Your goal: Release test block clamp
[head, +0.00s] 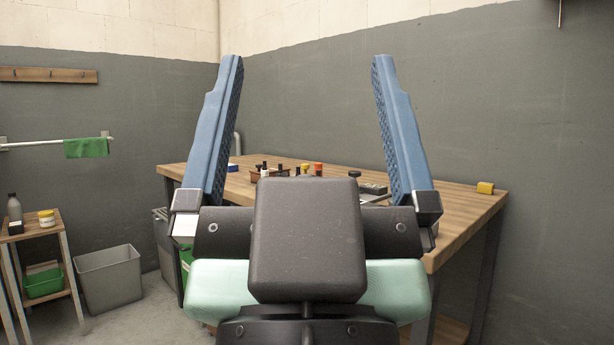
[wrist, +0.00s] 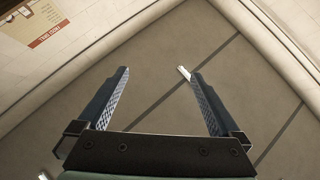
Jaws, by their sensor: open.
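My gripper (head: 307,60) is open and empty, its two blue fingers pointing up in the head view, in front of the wooden workbench. In the wrist view my gripper (wrist: 160,72) also shows spread fingers with nothing between them. I cannot make out a test block clamp for certain. A dark grey item (head: 373,188) and a flat metallic piece (head: 372,198) lie on the bench beside the right finger, partly hidden, too small to identify. My gripper body hides much of the bench.
A grey bin (head: 110,278) and a small side table (head: 40,232) stand at left. The wrist view shows a poster (wrist: 55,35) and light-coloured edges around a grey surface.

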